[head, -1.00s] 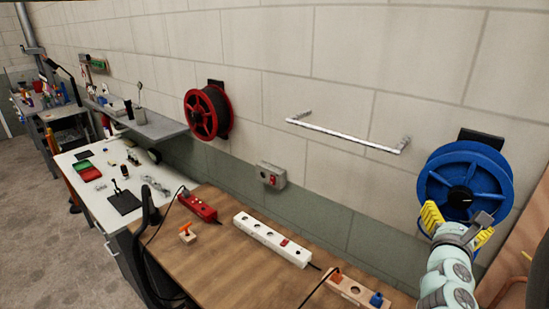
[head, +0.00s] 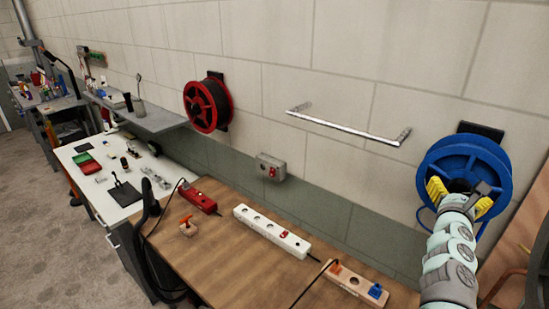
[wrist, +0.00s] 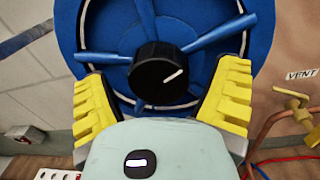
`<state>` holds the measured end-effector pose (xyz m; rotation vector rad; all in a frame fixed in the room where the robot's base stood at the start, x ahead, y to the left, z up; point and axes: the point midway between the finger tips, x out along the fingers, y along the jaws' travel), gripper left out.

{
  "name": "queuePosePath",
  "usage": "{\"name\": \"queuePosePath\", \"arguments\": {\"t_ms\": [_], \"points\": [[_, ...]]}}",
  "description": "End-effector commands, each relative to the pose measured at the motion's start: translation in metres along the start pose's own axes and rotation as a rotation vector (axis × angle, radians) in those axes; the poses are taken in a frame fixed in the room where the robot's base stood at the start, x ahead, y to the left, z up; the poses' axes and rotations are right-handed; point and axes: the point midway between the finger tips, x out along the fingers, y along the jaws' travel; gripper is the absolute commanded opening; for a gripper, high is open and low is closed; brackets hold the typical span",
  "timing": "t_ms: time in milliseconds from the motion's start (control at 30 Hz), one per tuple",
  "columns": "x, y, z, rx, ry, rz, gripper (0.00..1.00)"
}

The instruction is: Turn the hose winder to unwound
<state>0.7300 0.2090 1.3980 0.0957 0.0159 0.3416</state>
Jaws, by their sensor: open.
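The blue hose winder (head: 468,158) is mounted on the wall at the right in the head view. In the wrist view the blue winder (wrist: 187,15) fills the upper middle, with spokes and a black round knob (wrist: 158,75) with a white mark at its hub. My gripper (head: 459,196) is in front of the winder's lower part. In the wrist view my gripper (wrist: 165,105) is open, its yellow fingers on either side of the black knob, apart from it. Whether the fingertips touch the blue reel cannot be told.
A red reel (head: 207,103) and a metal rail (head: 345,127) are on the wall to the left. The wooden bench (head: 215,255) below holds power strips (head: 270,232). A brass valve with copper pipe (wrist: 293,107) is right of the winder, near a VENT label (wrist: 302,74).

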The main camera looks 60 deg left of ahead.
Motion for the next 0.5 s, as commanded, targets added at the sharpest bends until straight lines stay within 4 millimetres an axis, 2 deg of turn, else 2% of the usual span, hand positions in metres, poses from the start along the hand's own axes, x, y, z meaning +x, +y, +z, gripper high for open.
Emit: {"name": "queuePosePath", "arguments": {"t_ms": [100,500], "points": [[-0.0001,-0.0008,-0.0001,0.0,0.0,-0.002,0.88],[-0.0002,-0.0005,-0.0001,0.0,0.0,-0.001,0.47]]}}
